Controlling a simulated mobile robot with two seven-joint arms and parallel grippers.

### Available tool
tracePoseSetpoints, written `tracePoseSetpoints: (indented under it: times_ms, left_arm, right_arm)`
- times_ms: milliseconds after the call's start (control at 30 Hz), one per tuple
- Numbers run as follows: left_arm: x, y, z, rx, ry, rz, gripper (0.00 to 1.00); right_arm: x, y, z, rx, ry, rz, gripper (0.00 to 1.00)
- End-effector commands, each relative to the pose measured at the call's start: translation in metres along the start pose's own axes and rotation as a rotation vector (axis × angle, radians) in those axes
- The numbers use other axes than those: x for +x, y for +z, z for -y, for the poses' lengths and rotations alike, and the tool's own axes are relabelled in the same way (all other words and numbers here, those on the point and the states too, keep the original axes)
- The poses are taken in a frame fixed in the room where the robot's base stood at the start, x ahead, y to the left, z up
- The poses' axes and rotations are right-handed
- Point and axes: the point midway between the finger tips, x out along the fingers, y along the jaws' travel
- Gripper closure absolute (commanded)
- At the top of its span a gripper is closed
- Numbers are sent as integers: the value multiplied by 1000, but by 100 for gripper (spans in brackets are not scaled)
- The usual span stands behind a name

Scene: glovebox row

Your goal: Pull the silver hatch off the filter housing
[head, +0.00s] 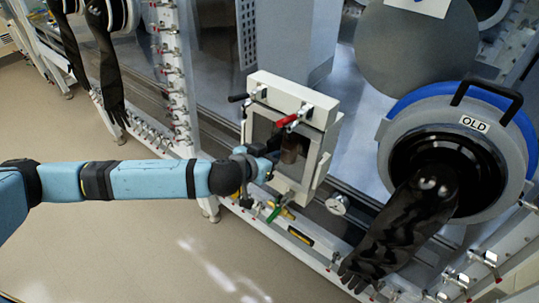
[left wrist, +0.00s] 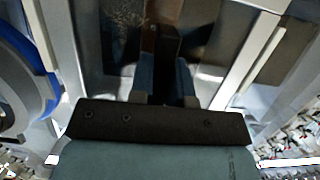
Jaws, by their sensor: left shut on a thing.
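The filter housing (head: 284,90) is a white box-like frame in the middle of the head view. The silver hatch (head: 263,131) is a shiny, mirror-like panel within its front frame. My left gripper (head: 268,165) is in front of the hatch, its arm coming in from the left. In the left wrist view the two blue fingers (left wrist: 166,82) are shut on a dark upright handle (left wrist: 163,44) on the hatch. The reflective hatch face (left wrist: 105,45) fills the view behind it. The fingertips are partly hidden in the head view. My right gripper is not in view.
To the right is a round port marked OLD (head: 474,123) with a hanging black glove (head: 405,228). The floor (head: 150,245) at front left is clear.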

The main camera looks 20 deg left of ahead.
Motion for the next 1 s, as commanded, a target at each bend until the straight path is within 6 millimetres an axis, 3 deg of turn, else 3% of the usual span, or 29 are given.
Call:
tracePoseSetpoints:
  times_ms: [1000]
  left_arm:
    - [-11,-2,0,0,0,-3,100]
  right_arm:
    - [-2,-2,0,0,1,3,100]
